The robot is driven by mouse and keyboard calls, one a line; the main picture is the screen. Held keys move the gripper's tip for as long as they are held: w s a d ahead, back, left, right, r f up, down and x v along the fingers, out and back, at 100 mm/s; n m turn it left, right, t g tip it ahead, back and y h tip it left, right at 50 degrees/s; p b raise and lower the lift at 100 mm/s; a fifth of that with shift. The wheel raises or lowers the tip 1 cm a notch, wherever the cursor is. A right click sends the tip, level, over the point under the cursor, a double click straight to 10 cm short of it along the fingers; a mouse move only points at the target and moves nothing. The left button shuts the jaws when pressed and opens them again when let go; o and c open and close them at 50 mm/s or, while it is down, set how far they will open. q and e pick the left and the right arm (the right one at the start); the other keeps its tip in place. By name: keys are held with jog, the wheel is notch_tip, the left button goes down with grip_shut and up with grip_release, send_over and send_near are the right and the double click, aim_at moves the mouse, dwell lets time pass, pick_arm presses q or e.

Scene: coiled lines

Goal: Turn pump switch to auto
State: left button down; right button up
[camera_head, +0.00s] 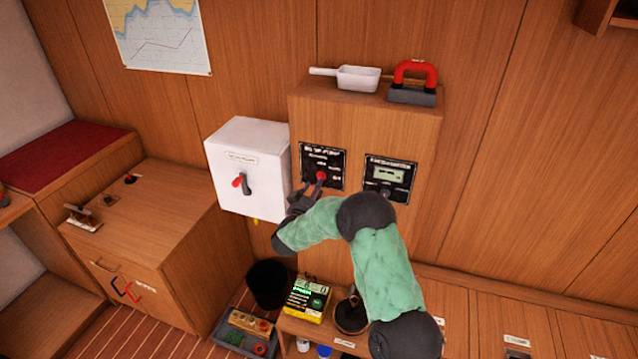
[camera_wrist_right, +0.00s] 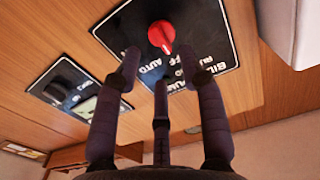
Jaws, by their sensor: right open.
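The pump switch is a red rotary knob (camera_head: 321,177) on a black labelled plate (camera_head: 322,158), on the front of the wooden cabinet. In the right wrist view the knob (camera_wrist_right: 162,36) stands just beyond the fingers, its narrow end towards the upside-down labels. "OFF" and "AUTO" are partly readable there; the exact setting is hard to tell. My right gripper (camera_head: 309,193) is open, close below and left of the knob. Its dark fingers (camera_wrist_right: 165,78) are spread, with nothing between them, and I see no contact with the knob. My left gripper is not in view.
A second panel with a display and dark knob (camera_head: 390,175) is right of the switch. A white box (camera_head: 247,165) with a red-tipped lever is close on the left. A scoop (camera_head: 357,78) and a red-handled tool (camera_head: 414,80) lie on the cabinet top. A bin (camera_head: 267,284) stands below.

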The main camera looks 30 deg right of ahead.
jog(key=shift+b+x, duration=0.3)
jog(key=shift+x, duration=2.05)
grip_shut()
